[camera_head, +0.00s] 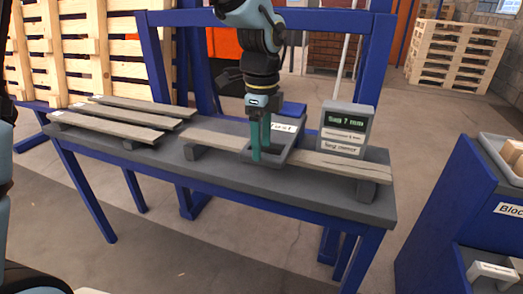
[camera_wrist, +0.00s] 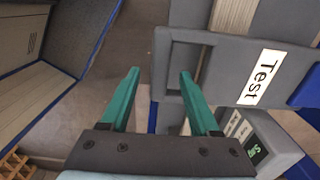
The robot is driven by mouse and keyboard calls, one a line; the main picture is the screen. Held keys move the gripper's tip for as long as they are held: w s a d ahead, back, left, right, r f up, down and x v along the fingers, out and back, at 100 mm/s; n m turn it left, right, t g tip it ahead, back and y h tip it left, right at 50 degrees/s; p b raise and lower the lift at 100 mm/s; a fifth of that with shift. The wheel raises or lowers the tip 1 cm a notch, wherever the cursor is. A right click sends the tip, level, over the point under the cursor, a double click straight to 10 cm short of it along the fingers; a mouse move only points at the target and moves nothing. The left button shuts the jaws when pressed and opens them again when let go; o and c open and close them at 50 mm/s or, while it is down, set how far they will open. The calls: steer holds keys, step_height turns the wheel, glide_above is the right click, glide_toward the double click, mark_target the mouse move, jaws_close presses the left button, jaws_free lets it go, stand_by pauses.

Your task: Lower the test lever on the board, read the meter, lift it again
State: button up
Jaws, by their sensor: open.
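The test lever (camera_head: 293,153) is a grey frame with a white "Test" label, lying roughly level over the plank in the head view. In the wrist view, the lever's end bar (camera_wrist: 161,62) appears between my open fingertips (camera_wrist: 160,74). My gripper (camera_head: 260,153) points down at the lever's front left end, with nothing clamped. I cannot tell whether the fingers touch the bar.
The board (camera_head: 345,165) is a plank lying along the grey table (camera_head: 225,168). Several slats (camera_head: 125,118) lie at the table's left. Blue gantry posts (camera_head: 153,60) stand behind. A blue cabinet (camera_head: 450,200) with trays is at right, across a floor gap.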

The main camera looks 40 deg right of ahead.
steer(key=shift+f, duration=1.25)
steer(key=shift+c, duration=0.4)
jaws_close()
